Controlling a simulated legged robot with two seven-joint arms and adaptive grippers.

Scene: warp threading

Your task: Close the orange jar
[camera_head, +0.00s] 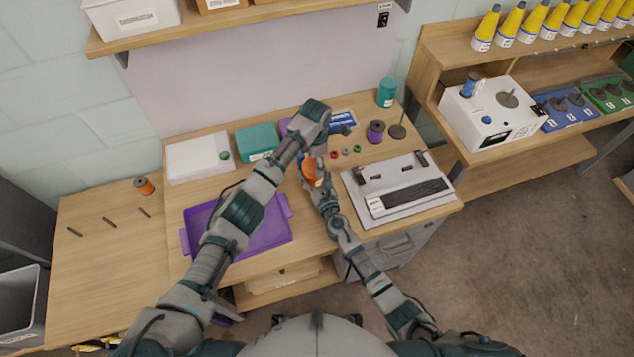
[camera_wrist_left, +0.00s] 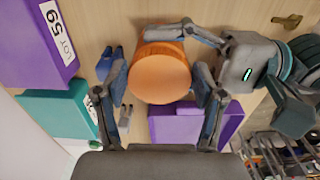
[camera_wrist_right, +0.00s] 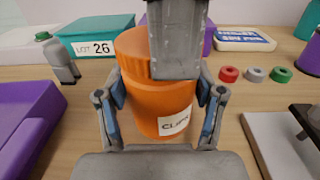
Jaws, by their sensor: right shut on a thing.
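The orange jar (camera_head: 311,172) stands near the middle of the desk, also in the right wrist view (camera_wrist_right: 160,108), with a label reading "CLIPS". An orange lid (camera_wrist_right: 132,52) sits at its top; whether it is screwed down I cannot tell. The lid's round top (camera_wrist_left: 160,78) shows in the left wrist view. My right gripper (camera_wrist_right: 160,108) is shut on the jar's body, one finger on each side. My left gripper (camera_wrist_left: 161,84) is above the jar, open, its fingers on either side of the lid with small gaps. Part of it hides some of the lid in the right wrist view.
A purple tray (camera_head: 265,236) lies left of the jar and a teal box (camera_head: 257,141) behind it. Small red and green pieces (camera_head: 334,154) and a purple spool (camera_head: 376,132) lie to the right. A grey device (camera_head: 400,185) stands close on the right.

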